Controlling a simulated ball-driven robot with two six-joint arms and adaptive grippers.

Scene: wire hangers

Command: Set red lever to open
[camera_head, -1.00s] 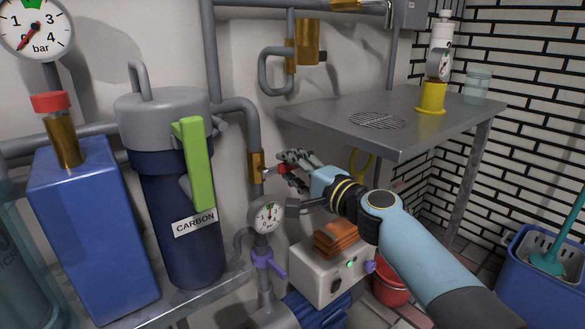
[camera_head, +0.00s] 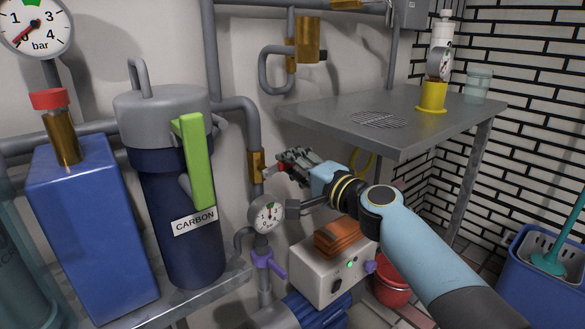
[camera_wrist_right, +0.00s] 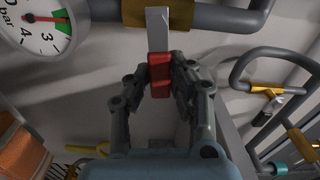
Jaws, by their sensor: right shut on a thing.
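The red lever (camera_head: 279,168) sits on a brass valve (camera_head: 256,165) on the vertical grey pipe, and its red grip is mostly covered by my right gripper in the head view. My right gripper (camera_head: 284,162) is shut on the red grip. In the right wrist view the lever's red grip (camera_wrist_right: 160,70) lies between the two dark fingers (camera_wrist_right: 160,82), with its bare metal shank (camera_wrist_right: 158,28) reaching away from them toward the pipe. My left gripper is in neither view.
A pressure gauge (camera_head: 267,214) and a purple lever (camera_head: 268,262) sit below the valve. A grey table (camera_head: 440,122) stands to the right, above my forearm. A dark blue carbon canister (camera_head: 180,240) with a green handle (camera_head: 194,160) stands to the left.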

